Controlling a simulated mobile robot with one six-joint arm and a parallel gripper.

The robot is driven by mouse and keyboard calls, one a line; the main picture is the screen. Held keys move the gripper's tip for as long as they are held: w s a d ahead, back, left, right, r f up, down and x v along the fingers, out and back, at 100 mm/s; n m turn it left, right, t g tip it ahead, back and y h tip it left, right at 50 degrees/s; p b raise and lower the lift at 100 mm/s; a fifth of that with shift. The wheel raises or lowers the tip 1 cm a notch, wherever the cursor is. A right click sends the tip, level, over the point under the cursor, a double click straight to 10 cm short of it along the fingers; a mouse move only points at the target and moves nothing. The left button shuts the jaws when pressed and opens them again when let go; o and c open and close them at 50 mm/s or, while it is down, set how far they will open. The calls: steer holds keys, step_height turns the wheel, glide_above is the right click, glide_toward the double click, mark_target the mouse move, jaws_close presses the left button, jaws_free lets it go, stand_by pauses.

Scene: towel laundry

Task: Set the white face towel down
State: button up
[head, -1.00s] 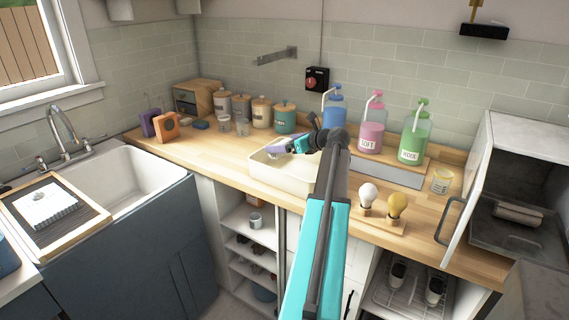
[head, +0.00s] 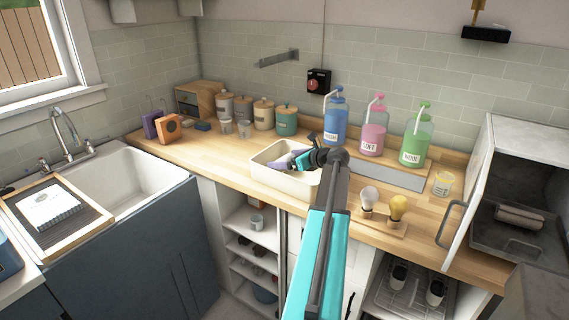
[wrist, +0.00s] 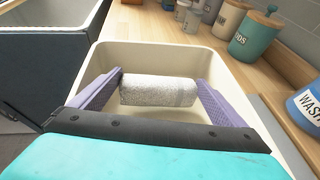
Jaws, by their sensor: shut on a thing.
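The white face towel (wrist: 158,91) is a short speckled roll in the wrist view. It lies crosswise between the two purple fingers of my gripper (wrist: 160,88), which is shut on it. My gripper (head: 284,162) is at the cream basin (head: 285,184) on the wooden counter in the head view, with its fingers reaching in over the rim. The basin (wrist: 118,52) also surrounds the towel in the wrist view, and its floor shows below the roll. Whether the towel touches the floor cannot be told. In the head view the towel is mostly hidden by my gripper.
Blue, pink (head: 373,132) and green (head: 415,141) pump bottles stand behind the basin. Lidded canisters (head: 264,114) stand at the back left, and bulbs (head: 397,208) on a board at right.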

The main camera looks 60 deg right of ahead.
steer(key=shift+f, duration=0.55)
steer(key=shift+f, duration=0.15)
steer(key=o, duration=0.7)
steer(key=shift+c, duration=0.2)
steer(key=b+v, duration=0.1)
steer(key=v, duration=1.1)
steer(key=shift+b, duration=0.4)
